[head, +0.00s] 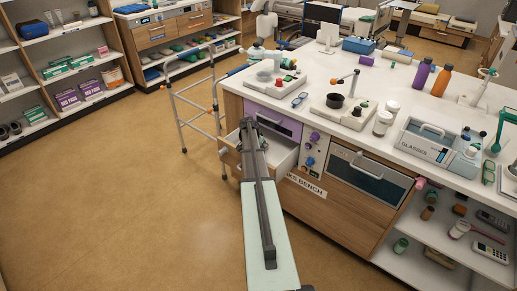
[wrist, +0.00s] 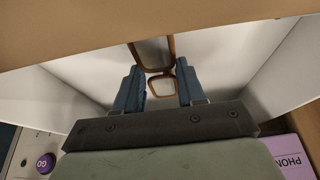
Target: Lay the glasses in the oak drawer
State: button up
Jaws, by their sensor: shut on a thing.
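The brown-framed glasses (wrist: 152,52) show in the wrist view between the two blue fingers of my gripper (wrist: 158,82). The gripper is shut on them near one lens, and the other lens extends toward the oak front. Glasses and fingertips are over or inside the white interior of the open oak drawer (wrist: 60,88); I cannot tell whether the glasses touch its floor. In the head view the pulled-out drawer (head: 285,160) is below the bench top, and my arm reaches over it. The glasses are hidden there.
A purple drawer front (head: 272,118) is just above the open drawer. Blue glasses (head: 299,99) lie on the bench top, and green glasses (head: 488,172) lie by the grey caddy (head: 425,150). A walking frame (head: 185,110) stands to the left. The floor in front is clear.

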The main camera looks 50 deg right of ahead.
jog(key=shift+f, duration=0.35)
dwell(0.3)
jog(key=o, duration=1.1)
jog(key=shift+o, duration=0.3)
jog(key=o, duration=0.3)
jog(key=shift+o, duration=0.2)
jog(key=shift+r, duration=0.15)
jog(key=shift+r, duration=3.9)
